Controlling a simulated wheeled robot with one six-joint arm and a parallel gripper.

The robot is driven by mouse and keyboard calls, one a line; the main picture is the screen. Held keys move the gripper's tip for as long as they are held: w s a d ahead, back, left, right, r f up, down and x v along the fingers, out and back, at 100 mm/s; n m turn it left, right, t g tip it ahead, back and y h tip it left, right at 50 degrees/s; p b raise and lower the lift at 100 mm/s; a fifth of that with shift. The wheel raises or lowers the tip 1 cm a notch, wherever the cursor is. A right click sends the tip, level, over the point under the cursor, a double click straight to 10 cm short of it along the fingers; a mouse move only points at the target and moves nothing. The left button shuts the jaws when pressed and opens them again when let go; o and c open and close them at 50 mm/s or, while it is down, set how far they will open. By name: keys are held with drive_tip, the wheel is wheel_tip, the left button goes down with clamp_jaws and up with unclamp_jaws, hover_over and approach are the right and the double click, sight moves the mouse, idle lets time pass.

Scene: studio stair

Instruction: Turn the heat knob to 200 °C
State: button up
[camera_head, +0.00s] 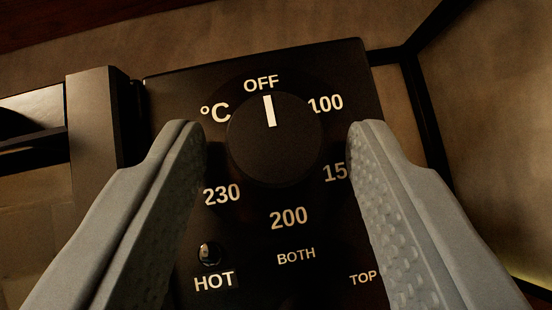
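The heat knob (275,145) is a round black dial on a black control panel (190,90). Its white pointer line is at the top, at the OFF mark. Around it the panel reads 100 at upper right, a partly covered 15… at right, 200 (289,217) below and 230 at lower left. My gripper (276,135) is open, with one grey finger on each side of the knob. Dark panel shows between the knob and each fingertip, so the fingers look apart from it. The right finger hides part of the lettering.
A small dark indicator lamp (209,253) sits above the word HOT at lower left. The words BOTH and TOP mark the lower panel. A grey upright post and a handle-like bar (35,143) stand at left. A brown wall with a dark frame lies behind and at right.

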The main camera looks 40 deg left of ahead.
drive_tip(key=c, duration=0.8)
drive_tip(key=shift+o, duration=0.2)
drive_tip(key=shift+s+m+h, duration=0.1)
drive_tip(key=shift+m+h, duration=0.3)
drive_tip(key=shift+h, duration=0.1)
